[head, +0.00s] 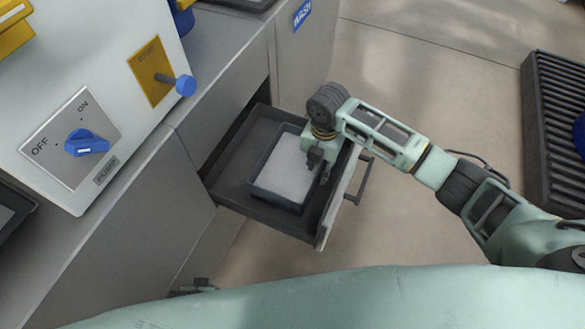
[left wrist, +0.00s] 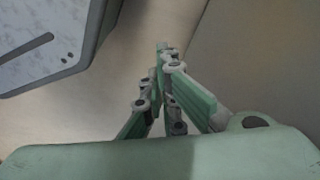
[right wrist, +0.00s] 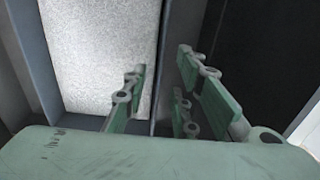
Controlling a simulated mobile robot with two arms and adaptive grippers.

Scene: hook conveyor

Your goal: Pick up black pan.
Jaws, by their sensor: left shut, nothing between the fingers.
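The black pan (head: 275,200) is a dark rectangular container with a white, grainy-looking inside. It sits in the open drawer (head: 233,190). In the right wrist view, its right wall (right wrist: 162,70) runs between the fingers of my right gripper (right wrist: 162,62). My right gripper (head: 318,172) is open, reaching down at the pan's right side, with one finger over the white inside and one outside. I cannot tell whether the fingers touch the wall. My left gripper (left wrist: 165,48) is shut and empty; a bit of it (head: 195,287) shows low in the head view.
The drawer front has a dark handle (head: 360,180) on its right. A grey counter (head: 225,65) carries a white machine (head: 95,80) with a blue ON/OFF knob (head: 87,143). A dark slatted rack (head: 555,125) stands at the right. The floor between is clear.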

